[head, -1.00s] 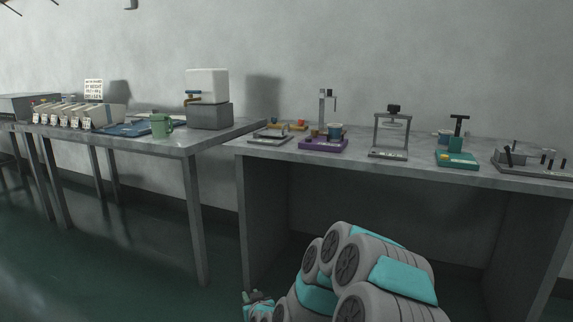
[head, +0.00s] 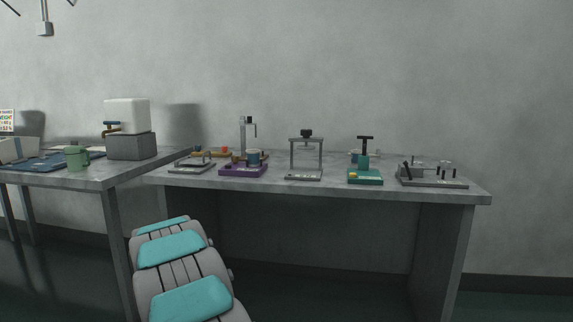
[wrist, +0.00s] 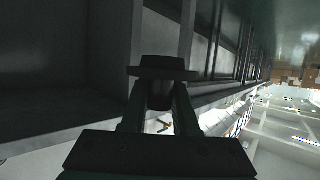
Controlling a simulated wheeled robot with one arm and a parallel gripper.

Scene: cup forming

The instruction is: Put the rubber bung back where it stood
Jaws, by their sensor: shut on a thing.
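The rubber bung (wrist: 162,66) shows in the wrist view as a dark, wide-topped piece between the fingertips. My gripper (wrist: 158,98) is shut on it and holds it in the air. The head view does not show my gripper; only my grey and teal arm links are at the lower left. The spot where the bung stood cannot be told from these frames. The workbench (head: 330,190) carries a row of small stations in the head view.
Along the bench stand a purple tray (head: 240,172), a grey frame (head: 292,158), a green stand (head: 365,180) and a grey plate with pegs (head: 437,183).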

